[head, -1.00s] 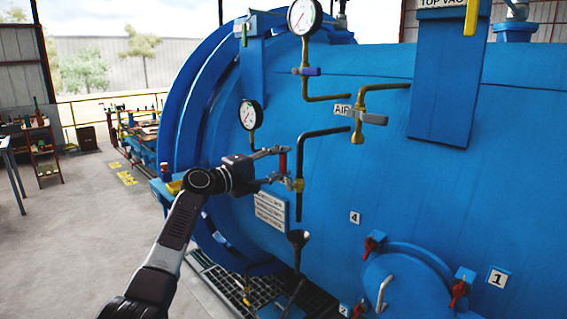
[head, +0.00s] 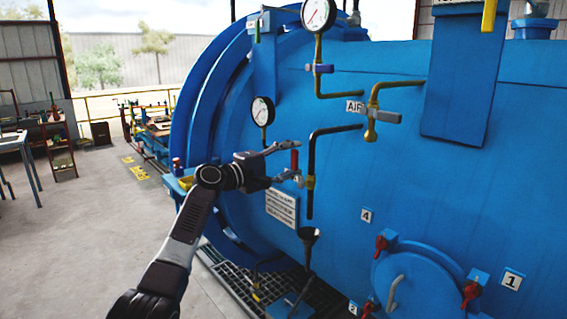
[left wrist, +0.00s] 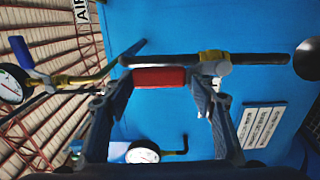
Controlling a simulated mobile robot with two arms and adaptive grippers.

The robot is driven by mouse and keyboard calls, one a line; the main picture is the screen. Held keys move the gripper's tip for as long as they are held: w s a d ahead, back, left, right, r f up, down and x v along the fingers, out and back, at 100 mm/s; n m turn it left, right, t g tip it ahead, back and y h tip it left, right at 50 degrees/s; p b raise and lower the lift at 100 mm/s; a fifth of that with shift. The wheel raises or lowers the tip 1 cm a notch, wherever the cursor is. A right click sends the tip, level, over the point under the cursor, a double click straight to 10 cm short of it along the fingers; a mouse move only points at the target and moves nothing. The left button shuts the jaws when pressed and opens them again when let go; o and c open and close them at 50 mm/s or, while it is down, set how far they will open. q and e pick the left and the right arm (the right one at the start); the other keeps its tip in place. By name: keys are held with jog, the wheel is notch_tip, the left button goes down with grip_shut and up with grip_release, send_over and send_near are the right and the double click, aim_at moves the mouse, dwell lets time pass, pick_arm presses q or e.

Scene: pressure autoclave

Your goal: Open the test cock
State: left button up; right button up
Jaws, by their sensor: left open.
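The test cock shows as a red lever handle (head: 295,160) with a brass body (head: 310,182) on a black bent pipe (head: 312,150) in front of the blue vessel. My left gripper (head: 289,163) is open at the red handle, with one finger above and one below in the head view. In the left wrist view the red handle (left wrist: 158,77) lies crosswise just beyond the fingertips (left wrist: 152,95), between the two fingers. The brass body (left wrist: 212,56) is by the right finger. I cannot tell whether a finger touches the handle. My right gripper is not in view.
A pressure gauge (head: 262,111) hangs left of the cock, and another gauge (head: 318,15) sits higher. A brass air valve (head: 382,115) is to the right. A black funnel (head: 309,236) stands below the pipe. The floor at left (head: 90,230) is clear.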

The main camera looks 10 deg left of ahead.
pick_arm(q)
jog(key=v, duration=1.2)
jog(key=shift+w+f, duration=0.1)
jog(key=shift+f, duration=0.05)
